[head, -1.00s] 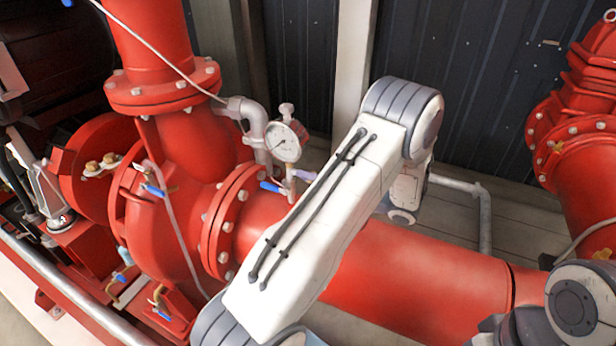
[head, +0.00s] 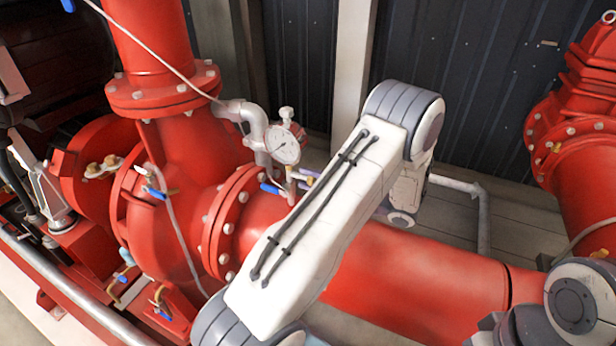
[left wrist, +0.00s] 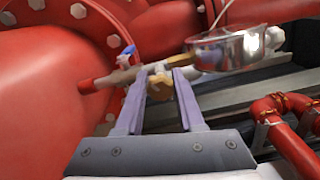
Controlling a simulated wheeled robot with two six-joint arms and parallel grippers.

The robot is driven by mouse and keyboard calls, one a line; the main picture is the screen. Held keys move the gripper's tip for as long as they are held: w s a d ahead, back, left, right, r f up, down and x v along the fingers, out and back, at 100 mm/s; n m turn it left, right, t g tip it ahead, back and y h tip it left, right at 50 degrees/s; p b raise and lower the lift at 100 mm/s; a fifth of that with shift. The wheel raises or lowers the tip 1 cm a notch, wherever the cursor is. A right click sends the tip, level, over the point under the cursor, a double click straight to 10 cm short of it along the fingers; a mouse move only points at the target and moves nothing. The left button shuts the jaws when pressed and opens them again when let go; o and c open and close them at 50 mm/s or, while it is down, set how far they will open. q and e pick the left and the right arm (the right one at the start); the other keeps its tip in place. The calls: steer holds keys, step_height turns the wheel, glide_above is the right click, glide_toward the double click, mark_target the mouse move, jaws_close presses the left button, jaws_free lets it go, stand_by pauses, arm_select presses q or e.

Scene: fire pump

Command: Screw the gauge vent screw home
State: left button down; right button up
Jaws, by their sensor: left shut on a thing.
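The round white-faced pressure gauge (head: 283,147) stands on its small pipe above the red pump flange. In the left wrist view its silver case (left wrist: 222,50) is just beyond and to the right of my fingers. My left gripper (head: 308,178) is at the fitting below the gauge, mostly hidden behind my arm. In the left wrist view my left gripper's lilac fingers (left wrist: 160,75) are shut on a small brass-coloured piece, which seems to be the vent screw (left wrist: 160,88). Its thread and depth are hidden. My right gripper is out of view.
A blue valve lever (head: 270,188) is close left of the fingers, and also shows in the left wrist view (left wrist: 128,51). A large red pipe (head: 420,265) runs below my arm. A grey elbow pipe (head: 258,120) stands behind the gauge.

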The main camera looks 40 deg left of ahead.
arm_select(q)
steer(key=m+p, duration=0.2)
steer(key=m, duration=0.3)
steer(key=shift+m, duration=0.3)
steer(key=m+p, duration=0.3)
steer(key=m, duration=0.3)
steer(key=m+p, duration=0.2)
steer(key=m, duration=0.4)
steer(key=shift+f+m, duration=0.1)
steer(key=shift+m, duration=0.3)
steer(key=shift+m+p, duration=0.95)
steer(key=shift+m, duration=1.55)
steer(key=c, duration=0.5)
jaws_free()
